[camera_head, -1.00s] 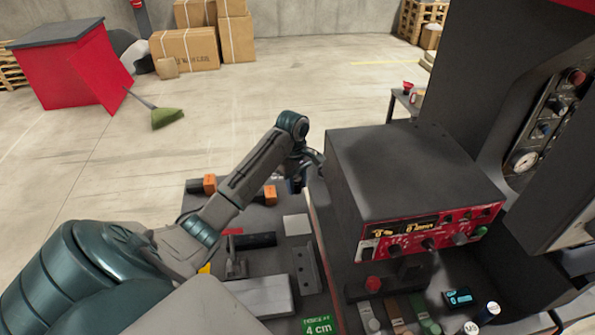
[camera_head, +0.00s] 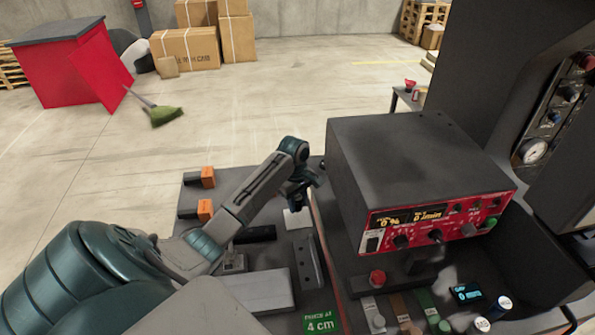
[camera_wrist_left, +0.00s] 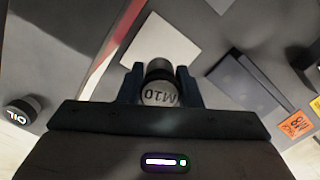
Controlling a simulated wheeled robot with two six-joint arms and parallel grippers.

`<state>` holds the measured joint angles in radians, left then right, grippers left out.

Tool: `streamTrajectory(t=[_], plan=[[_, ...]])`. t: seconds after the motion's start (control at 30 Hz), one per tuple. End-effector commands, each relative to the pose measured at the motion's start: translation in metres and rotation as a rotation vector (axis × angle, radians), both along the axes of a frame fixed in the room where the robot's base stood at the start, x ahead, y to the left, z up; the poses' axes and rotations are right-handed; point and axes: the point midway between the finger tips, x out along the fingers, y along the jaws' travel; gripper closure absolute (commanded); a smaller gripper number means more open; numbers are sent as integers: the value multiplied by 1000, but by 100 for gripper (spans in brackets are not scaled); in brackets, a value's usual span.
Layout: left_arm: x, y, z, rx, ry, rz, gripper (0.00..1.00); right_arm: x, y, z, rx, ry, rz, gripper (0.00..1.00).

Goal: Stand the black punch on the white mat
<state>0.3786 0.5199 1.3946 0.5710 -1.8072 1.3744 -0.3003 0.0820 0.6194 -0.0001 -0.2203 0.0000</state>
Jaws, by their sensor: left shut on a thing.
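My left gripper (camera_head: 299,196) is above the table near the white mat (camera_head: 292,222). In the left wrist view the left gripper (camera_wrist_left: 160,88) is shut on the black punch (camera_wrist_left: 159,68), whose round light end marked M10 faces the camera. The white mat (camera_wrist_left: 160,42) lies flat on the table beyond the punch, which overlaps its near edge in that view. The punch's far end is hidden, so I cannot tell whether it touches the mat. In the head view the gripper hides the mat's upper part. My right gripper is not in view.
A large dark machine box (camera_head: 420,165) with a red panel stands right of the mat. A black block (camera_head: 255,234) and grey bracket (camera_head: 306,258) lie nearby. Orange-ended blocks (camera_head: 207,177) sit left. A cap marked OIL (camera_wrist_left: 20,113) shows in the wrist view.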

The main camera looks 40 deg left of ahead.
Motion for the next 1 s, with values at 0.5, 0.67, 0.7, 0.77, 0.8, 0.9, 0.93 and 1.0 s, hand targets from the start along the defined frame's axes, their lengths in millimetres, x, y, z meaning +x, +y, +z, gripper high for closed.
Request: streamTrajectory(t=[0.5,0.67,0.7,0.77,0.8,0.9,0.93,1.0], plan=[[0,0,-40,1,0,0,100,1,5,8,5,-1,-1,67],[0,0,-41,1,0,0,100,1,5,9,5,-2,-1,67],[0,0,-42,1,1,0,62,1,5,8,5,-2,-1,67],[0,0,-42,1,1,0,51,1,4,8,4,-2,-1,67],[0,0,-42,1,1,0,47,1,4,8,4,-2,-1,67],[0,0,-42,1,1,0,47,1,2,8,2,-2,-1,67],[0,0,-42,1,1,0,47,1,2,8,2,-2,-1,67],[0,0,-42,1,1,0,47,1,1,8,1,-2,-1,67]])
